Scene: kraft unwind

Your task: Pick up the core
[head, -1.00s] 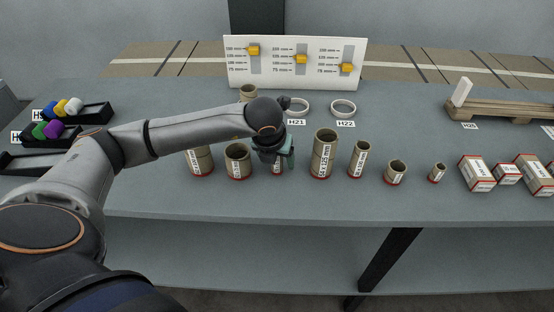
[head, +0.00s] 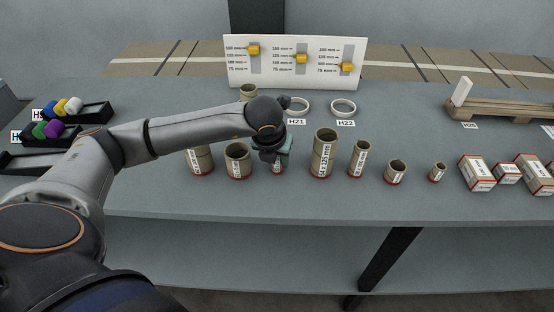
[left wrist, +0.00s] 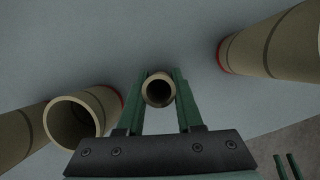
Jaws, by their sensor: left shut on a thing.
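In the left wrist view a narrow brown cardboard core (left wrist: 159,90) stands between the two green fingers of my left gripper (left wrist: 160,86), which is shut on it. In the head view my left gripper (head: 284,152) points down over the same core (head: 277,168). Only the core's lower part with a white label and red base shows there; the gripper hides its top. I cannot tell whether its base touches the table.
A wider core (head: 238,161) stands close to the left and a tall core (head: 323,154) close to the right. Several other cores and red-white boxes (head: 477,173) line the front. A slider board (head: 294,64) and white rings (head: 343,109) are behind.

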